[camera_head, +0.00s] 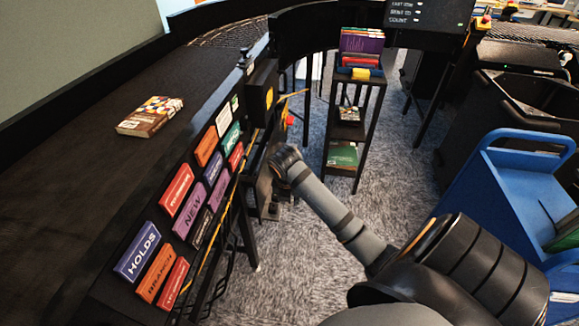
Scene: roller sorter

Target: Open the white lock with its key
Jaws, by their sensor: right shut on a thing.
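My right arm comes in from the lower right and reaches to the side of the black sorter. My right gripper (268,196) is at its end, small and dark against the sorter's frame. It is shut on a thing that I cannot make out. I cannot pick out the white lock or its key in this view. My left gripper is not in view.
The black sorter (75,150) bears a book (150,116) and coloured signs along its edge, one reading HOLDS (138,251). A black shelf cart (357,91) with books stands beyond my arm. A blue cart (500,195) is at the right. Grey carpet lies between.

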